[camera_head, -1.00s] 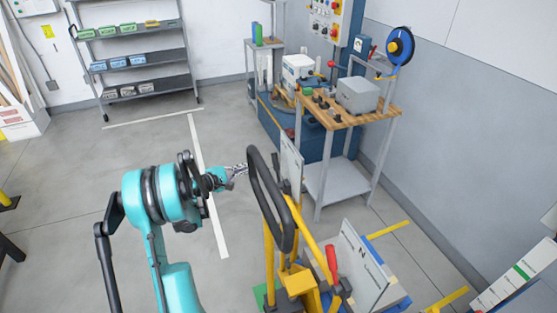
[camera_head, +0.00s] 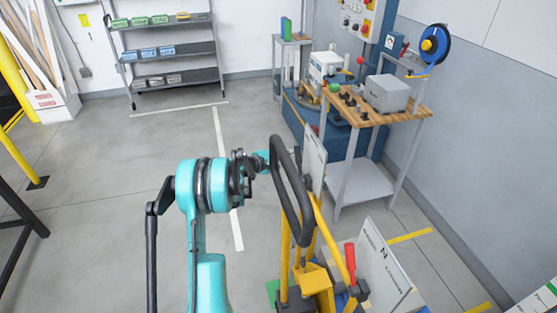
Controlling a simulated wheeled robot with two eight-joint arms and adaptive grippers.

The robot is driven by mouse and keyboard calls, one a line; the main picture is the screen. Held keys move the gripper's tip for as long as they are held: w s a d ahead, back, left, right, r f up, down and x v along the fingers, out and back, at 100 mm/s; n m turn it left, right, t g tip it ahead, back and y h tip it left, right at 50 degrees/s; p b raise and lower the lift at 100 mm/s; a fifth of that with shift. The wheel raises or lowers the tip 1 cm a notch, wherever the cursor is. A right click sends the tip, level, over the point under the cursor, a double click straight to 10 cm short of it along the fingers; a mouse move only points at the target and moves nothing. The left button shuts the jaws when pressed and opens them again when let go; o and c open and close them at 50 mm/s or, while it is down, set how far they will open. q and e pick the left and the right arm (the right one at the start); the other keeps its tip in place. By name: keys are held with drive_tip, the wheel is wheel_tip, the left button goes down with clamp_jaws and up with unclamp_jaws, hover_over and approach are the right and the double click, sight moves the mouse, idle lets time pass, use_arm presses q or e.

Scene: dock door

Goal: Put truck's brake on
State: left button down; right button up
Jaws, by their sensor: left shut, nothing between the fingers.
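The truck (camera_head: 314,281) is yellow with a tall black loop handle (camera_head: 304,200), near the bottom middle of the head view. A red-gripped lever (camera_head: 350,262) stands upright on its right side; I cannot tell for sure that it is the brake. My left gripper (camera_head: 265,158) is shut and empty at the left side of the loop handle, near its top. The handle partly hides the fingertips, so I cannot tell whether they touch it. My right gripper is not in view.
A wooden-topped bench (camera_head: 365,105) with a grey box (camera_head: 387,93) stands beyond the truck. A white panel (camera_head: 384,270) stands right of the lever. A shelf rack (camera_head: 170,57) is at the back. The floor left of my arm is mostly clear.

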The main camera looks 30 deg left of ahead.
use_arm(q)
drive_tip(key=shift+s+d+r, duration=0.3)
drive_tip(key=shift+d+r, duration=0.05)
drive_tip(key=shift+d, duration=0.15)
drive_tip(key=shift+s+d+r, duration=0.25)
drive_tip(key=shift+d+r, duration=0.1)
drive_tip(key=shift+d, duration=0.1)
